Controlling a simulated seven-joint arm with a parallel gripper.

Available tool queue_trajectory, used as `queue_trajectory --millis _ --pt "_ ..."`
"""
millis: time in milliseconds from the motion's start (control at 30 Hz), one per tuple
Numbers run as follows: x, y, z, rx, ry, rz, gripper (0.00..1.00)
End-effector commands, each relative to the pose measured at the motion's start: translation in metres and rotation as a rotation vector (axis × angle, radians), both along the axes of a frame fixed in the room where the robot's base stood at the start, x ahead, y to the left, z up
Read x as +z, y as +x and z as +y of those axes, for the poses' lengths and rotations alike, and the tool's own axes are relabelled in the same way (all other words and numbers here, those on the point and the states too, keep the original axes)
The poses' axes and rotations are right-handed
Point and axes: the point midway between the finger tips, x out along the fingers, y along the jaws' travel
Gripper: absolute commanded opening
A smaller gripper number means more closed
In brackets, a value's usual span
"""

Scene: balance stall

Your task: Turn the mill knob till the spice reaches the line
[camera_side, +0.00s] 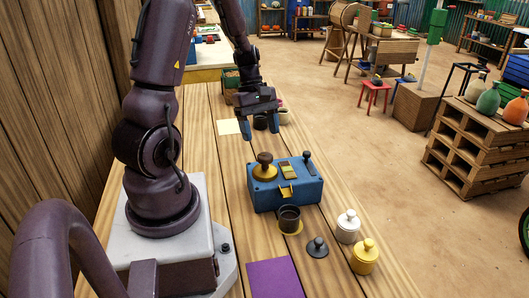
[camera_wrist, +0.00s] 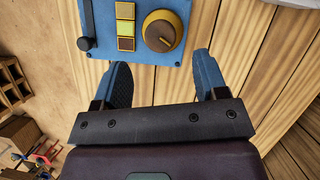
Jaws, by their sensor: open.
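The blue mill box (camera_side: 287,190) stands on the wooden table. Its brown round knob sits on a yellow disc (camera_side: 264,169) at the left of its top, and it also shows in the wrist view as a brown knob (camera_wrist: 160,33) with a yellow rim. My gripper (camera_side: 260,132) is above and behind the box, open and empty, its blue fingertips apart. In the wrist view my gripper (camera_wrist: 160,82) has the knob ahead of its fingers, not between them. A dark cup (camera_side: 289,219) stands on a yellow ring below the box's small yellow spout. The spice and line are not visible.
A black lever (camera_side: 309,162) and a yellow-brown panel (camera_side: 288,170) are on the box top. A white jar (camera_side: 348,226), a yellow jar (camera_side: 365,257), a grey lidded piece (camera_side: 317,247) and a purple mat (camera_side: 275,278) lie in front.

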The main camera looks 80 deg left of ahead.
Motion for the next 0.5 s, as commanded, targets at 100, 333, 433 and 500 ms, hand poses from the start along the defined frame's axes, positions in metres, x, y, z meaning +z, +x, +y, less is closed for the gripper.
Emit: queue_trajectory --millis 100,333,433,500 --pt "-0.023 0.002 -0.01 0.0 -0.005 0.003 0.66" --pt "-0.05 0.005 -0.02 -0.002 -0.001 0.001 0.66" --pt "-0.055 0.006 -0.022 0.0 0.0 0.0 0.66" --pt "-0.057 0.006 -0.023 -0.001 0.001 0.0 0.66"
